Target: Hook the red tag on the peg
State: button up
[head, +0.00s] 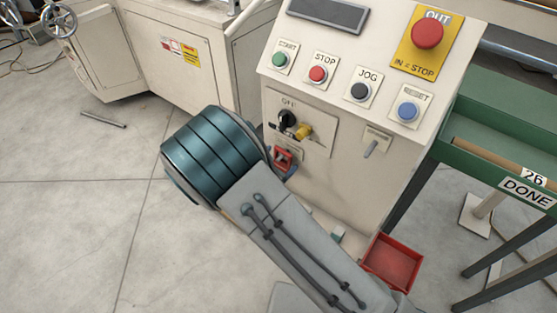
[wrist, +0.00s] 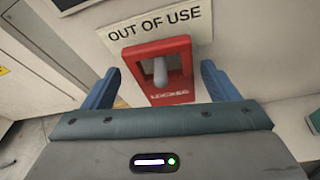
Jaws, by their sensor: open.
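The red tag (wrist: 155,94) is a flat frame with a square window, upright against the panel below an "OUT OF USE" label (wrist: 158,25). A grey peg (wrist: 160,72) shows inside the window, so the tag appears to hang around it. My gripper (wrist: 160,80) is open, with one blue finger on each side of the tag and a gap to both edges. In the head view the red tag (head: 283,158) shows beside my wrist, partly hidden. A second grey peg (head: 371,149) sticks out under a small label further right on the cabinet.
Above the tag are a black knob (head: 287,118) and a yellow piece (head: 304,132). Push buttons line the sloped panel above. An open red bin (head: 392,262) sits low at right.

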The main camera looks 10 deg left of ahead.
jog(key=p+v, duration=0.1)
jog(key=v, duration=1.2)
jog(key=shift+s+p, duration=0.3)
jog(key=shift+s, duration=0.05)
jog(key=shift+a+r, duration=0.1)
jog(key=shift+r, duration=0.05)
